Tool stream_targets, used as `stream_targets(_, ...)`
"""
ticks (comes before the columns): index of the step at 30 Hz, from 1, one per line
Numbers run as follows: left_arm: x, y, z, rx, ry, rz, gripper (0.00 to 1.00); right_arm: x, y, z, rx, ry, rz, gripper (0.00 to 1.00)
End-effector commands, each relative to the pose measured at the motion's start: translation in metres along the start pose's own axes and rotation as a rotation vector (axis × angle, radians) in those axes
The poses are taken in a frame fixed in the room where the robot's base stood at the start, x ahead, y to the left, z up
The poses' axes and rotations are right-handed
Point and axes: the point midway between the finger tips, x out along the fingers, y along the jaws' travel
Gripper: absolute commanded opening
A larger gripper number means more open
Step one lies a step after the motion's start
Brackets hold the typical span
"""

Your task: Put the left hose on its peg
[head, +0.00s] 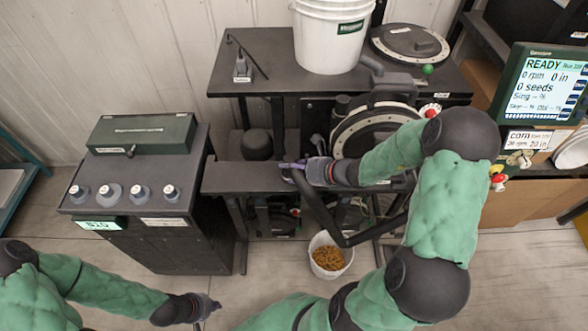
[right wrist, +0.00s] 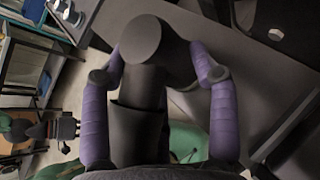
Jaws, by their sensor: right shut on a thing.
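My right gripper (head: 290,170) is at the front edge of the dark shelf in the head view. In the right wrist view its purple fingers (right wrist: 160,85) are shut on a black hose (right wrist: 138,120), one on each side. The hose's thick round end (right wrist: 143,38) points away from my wrist, over a dark flat surface. In the head view the black hose (head: 318,208) slopes down from the gripper and bends back up to the right. My left gripper (head: 205,305) is low at the left, away from the hose; its jaw opening is unclear. I cannot pick out the peg.
A dark rounded block (head: 257,144) stands on the shelf (head: 225,178). A small bucket of yellow grain (head: 328,262) sits on the floor below. A white bucket (head: 330,40) stands on the upper table (head: 275,78). A cabinet (head: 150,235) with several knobs is at left.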

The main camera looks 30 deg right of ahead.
Motion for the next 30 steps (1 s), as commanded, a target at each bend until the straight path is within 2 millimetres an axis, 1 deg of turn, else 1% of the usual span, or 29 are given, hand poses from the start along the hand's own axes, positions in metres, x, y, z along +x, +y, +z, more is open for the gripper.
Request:
stream_targets(12, 0.0051, -0.0018, -0.0002, 0.0, 0.0, 0.0, 0.0, 0.0028, -0.0007, -0.0044, -0.001, -0.001, -0.001, 0.04)
stream_targets(13, 0.0046, -0.0016, -0.0002, 0.0, 0.0, 0.0, 0.0, 0.0025, -0.0007, -0.0039, -0.001, -0.001, -0.001, 0.69)
stream_targets(14, 0.0044, -0.0016, -0.0002, 0.0, 0.0, 0.0, 0.0, 0.0024, -0.0007, -0.0038, -0.001, -0.001, -0.001, 0.77)
stream_targets(15, 0.0044, -0.0016, -0.0002, 0.0, 0.0, 0.0, 0.0, 0.0024, -0.0007, -0.0037, -0.001, -0.001, -0.001, 0.88)
stream_targets(26, 0.0044, -0.0016, -0.0002, 0.0, 0.0, 0.0, 0.0, 0.002, -0.0002, -0.0046, 0.0, 0.001, 0.0, 0.88)
stream_targets(30, 0.0044, -0.0016, -0.0003, 0.0, 0.0, 0.0, 0.0, -0.006, -0.0015, -0.0039, 0.0, -0.001, -0.003, 0.88)
